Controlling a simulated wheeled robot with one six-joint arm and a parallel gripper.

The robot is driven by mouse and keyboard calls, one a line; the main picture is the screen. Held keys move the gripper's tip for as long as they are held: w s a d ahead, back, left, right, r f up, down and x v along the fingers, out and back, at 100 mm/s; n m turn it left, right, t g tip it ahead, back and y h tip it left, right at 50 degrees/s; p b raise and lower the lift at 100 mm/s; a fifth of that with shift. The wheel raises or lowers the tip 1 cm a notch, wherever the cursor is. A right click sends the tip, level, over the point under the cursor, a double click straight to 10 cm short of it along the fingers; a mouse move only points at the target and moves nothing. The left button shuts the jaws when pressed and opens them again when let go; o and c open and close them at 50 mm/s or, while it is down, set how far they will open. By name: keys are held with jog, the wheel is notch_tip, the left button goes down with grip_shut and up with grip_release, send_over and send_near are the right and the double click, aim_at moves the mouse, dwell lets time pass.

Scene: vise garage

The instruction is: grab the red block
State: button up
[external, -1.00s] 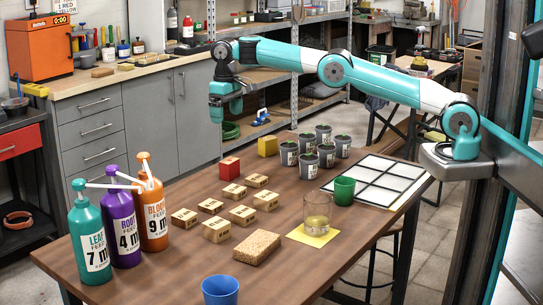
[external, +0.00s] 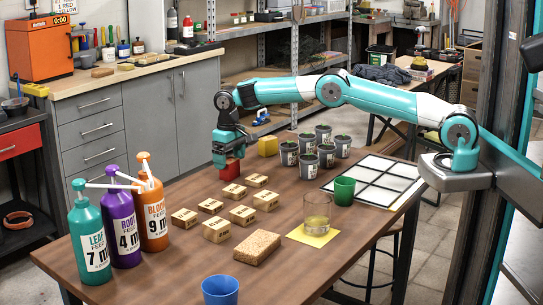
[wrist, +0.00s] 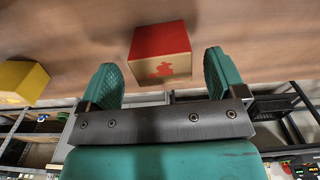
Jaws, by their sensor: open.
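The red block (external: 230,171) stands on the brown table near its far left edge. In the wrist view the red block (wrist: 160,51) has a red top and a tan face with a red mark, and it shows between and just beyond my two fingertips. My gripper (external: 229,158) points down right over the block in the external view, hiding its upper part. In the wrist view my gripper (wrist: 160,78) has its teal fingers wide apart. I cannot tell from the views whether a finger touches the block.
A yellow block (external: 268,146) stands close to the right, also in the wrist view (wrist: 22,82). Several tan blocks (external: 217,229) lie in front. Potted seedlings (external: 308,163) stand to the right. Three pump bottles (external: 122,235) stand at the left. A sponge (external: 257,248) lies near the front.

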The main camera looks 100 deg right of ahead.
aim_at(231, 170)
jog(key=shift+s+a+f+p, duration=0.1)
jog(key=shift+f+p, duration=0.05)
jog(key=shift+f, duration=0.9)
jog(key=shift+a+f+p, duration=0.1)
jog(key=shift+f+p, duration=0.05)
jog(key=shift+f, duration=0.9)
jog(key=c, duration=1)
jog(key=shift+r, duration=0.1)
